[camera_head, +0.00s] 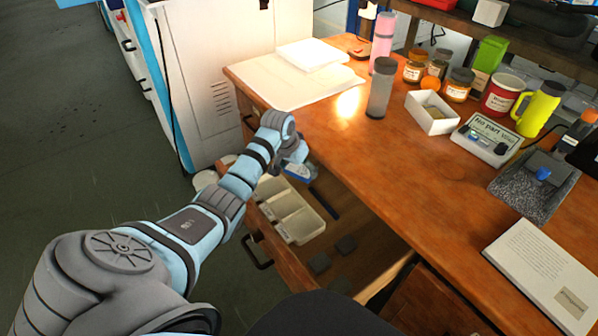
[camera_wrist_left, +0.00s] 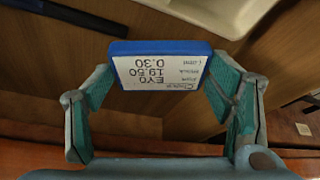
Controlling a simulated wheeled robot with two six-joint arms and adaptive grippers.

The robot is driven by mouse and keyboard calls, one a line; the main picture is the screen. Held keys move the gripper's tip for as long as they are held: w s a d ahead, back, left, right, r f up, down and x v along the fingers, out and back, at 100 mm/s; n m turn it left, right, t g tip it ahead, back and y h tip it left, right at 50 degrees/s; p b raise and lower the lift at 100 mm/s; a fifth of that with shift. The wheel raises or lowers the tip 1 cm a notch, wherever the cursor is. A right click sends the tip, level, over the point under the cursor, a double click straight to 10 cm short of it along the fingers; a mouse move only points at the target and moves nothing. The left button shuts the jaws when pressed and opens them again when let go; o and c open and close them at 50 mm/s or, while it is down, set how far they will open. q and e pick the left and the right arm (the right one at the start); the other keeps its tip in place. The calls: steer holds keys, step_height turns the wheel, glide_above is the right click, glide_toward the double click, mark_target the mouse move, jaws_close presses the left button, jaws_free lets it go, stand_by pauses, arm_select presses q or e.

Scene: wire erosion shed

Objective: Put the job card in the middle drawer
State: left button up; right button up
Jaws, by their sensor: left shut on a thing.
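The job card, a small blue-edged slab with a white printed label, is held in my left gripper (camera_wrist_left: 160,95). The card (camera_wrist_left: 160,68) faces the left wrist camera, its label readable in part, with a finger at each side. In the head view the card (camera_head: 300,171) shows as a blue and white patch at my left gripper (camera_head: 297,163). The gripper is shut on it above the pulled-out drawer (camera_head: 283,262), which appears to be the middle one. Part of the drawer is hidden by my left arm. My right gripper is not in view.
The drawer holds a white divided tray (camera_head: 300,232), several dark blocks (camera_head: 320,262) and a dark stick (camera_head: 323,203). The bench top (camera_head: 400,165) carries a grey cylinder (camera_head: 381,88), jars, a white box (camera_head: 432,113) and a booklet (camera_head: 540,270).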

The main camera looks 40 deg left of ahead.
mark_target(298, 168)
arm_select(q)
steer(key=shift+w+a+f+b, duration=0.65)
steer(key=shift+w+f+b, duration=0.2)
steer(key=shift+f, duration=0.05)
steer(key=shift+s+r, duration=0.1)
steer(key=shift+s+d+f, duration=0.1)
steer(key=shift+s+f, duration=0.1)
steer(key=shift+f, duration=0.4)
steer(key=o, duration=1.3)
steer(key=shift+w+f, duration=0.15)
steer(key=shift+c, duration=0.2)
steer(key=shift+r, duration=0.2)
